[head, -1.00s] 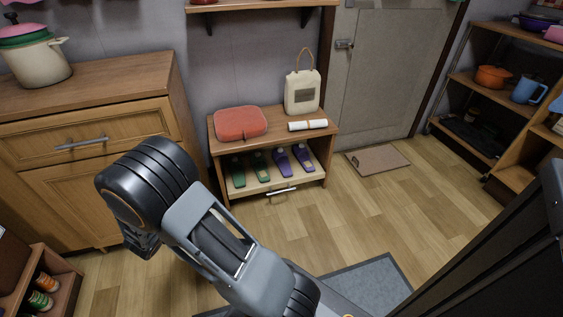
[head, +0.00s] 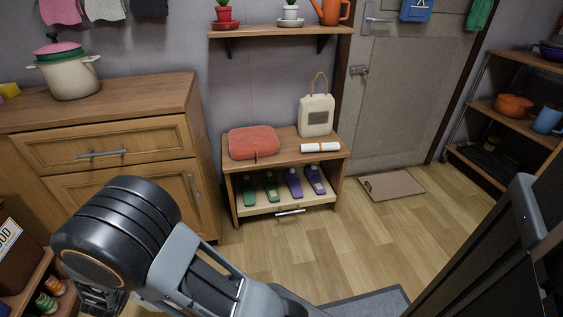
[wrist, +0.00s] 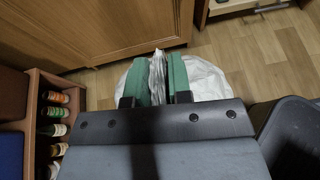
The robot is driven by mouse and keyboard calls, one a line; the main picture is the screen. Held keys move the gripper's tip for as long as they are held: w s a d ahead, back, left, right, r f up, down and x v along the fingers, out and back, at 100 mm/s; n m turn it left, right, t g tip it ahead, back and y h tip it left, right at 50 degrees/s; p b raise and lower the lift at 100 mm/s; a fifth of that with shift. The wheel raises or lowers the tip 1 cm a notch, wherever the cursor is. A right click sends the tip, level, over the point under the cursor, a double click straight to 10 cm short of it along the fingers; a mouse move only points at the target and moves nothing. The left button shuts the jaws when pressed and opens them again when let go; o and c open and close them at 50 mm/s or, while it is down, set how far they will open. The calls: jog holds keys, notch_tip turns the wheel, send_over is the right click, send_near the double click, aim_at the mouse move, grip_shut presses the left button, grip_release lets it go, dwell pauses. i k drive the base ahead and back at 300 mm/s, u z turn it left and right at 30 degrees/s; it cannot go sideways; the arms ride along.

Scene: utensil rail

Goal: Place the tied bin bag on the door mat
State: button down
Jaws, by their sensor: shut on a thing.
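The tied bin bag (wrist: 207,76) is white and shows in the wrist view, its gathered neck between the green fingers of my gripper (wrist: 159,78). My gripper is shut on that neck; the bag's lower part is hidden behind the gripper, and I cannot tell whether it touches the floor. In the head view my arm covers most of the bag.
A wooden cabinet (head: 120,160) stands at the left. A low shoe bench (head: 285,155) carries a red cushion and a cream bag. A bottle rack (wrist: 53,125) is close to my gripper's left. An open shelf (head: 505,150) stands right of the door. Wood floor before the mat is clear.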

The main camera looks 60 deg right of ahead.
aim_at(389, 188)
jog(key=u, duration=1.6)
jog(key=k, duration=2)
jog(key=z, duration=2.95)
jog(key=i, duration=1.15)
jog(key=z, duration=0.05)
